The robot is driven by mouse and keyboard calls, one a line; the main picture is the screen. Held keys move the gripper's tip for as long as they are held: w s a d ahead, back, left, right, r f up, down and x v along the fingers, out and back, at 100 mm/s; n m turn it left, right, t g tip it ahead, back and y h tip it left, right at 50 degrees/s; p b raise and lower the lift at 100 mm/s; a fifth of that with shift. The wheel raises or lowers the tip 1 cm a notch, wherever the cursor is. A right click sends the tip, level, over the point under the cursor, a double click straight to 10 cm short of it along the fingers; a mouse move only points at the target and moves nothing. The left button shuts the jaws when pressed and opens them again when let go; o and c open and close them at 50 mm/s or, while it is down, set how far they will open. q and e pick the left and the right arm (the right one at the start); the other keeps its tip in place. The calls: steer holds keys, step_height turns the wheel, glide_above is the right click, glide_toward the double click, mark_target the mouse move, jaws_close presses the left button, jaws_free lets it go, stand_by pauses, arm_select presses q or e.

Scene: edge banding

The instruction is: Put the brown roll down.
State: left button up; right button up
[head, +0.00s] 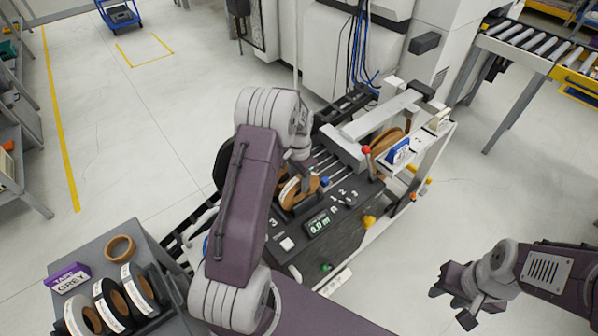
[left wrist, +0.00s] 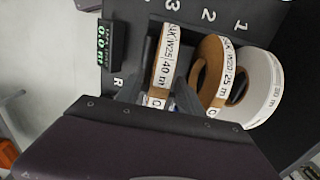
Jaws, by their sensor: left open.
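In the left wrist view a brown roll with a white label, reading about 40 m (left wrist: 166,62), stands on edge in the dark holder below the number 3. My left gripper (left wrist: 160,92) is open, with its grey fingers on either side of this roll. A second brown roll (left wrist: 212,72) and a white roll (left wrist: 262,100) stand beside it. In the head view brown roll edges (head: 297,192) show on the machine, partly hidden by my left arm and gripper (head: 298,178). My right gripper (head: 455,302) is empty, low at the right, its fingers apart.
The dark control panel (head: 335,218) has a green display and coloured knobs. A grey cart (head: 90,247) at the lower left bears several rolls and a purple box (head: 68,278). A larger brown roll (head: 386,145) sits at the machine's back. The floor left of the machine is clear.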

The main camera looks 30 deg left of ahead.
arm_select(q)
step_height(320, 180, up, 11)
steer(key=shift+f+b, duration=0.15)
steer(key=shift+b, duration=0.15)
steer(key=s+d+f+n, duration=0.1)
steer(key=s+d+n, duration=0.1)
steer(key=s+d, duration=0.3)
steer(key=s+d+f+n+t, duration=0.1)
steer(key=s+d, duration=0.5)
steer(key=s, duration=0.7)
steer(key=shift+s+f+n, duration=0.2)
steer(key=shift+f+n, duration=0.6)
steer(key=shift+n, duration=0.1)
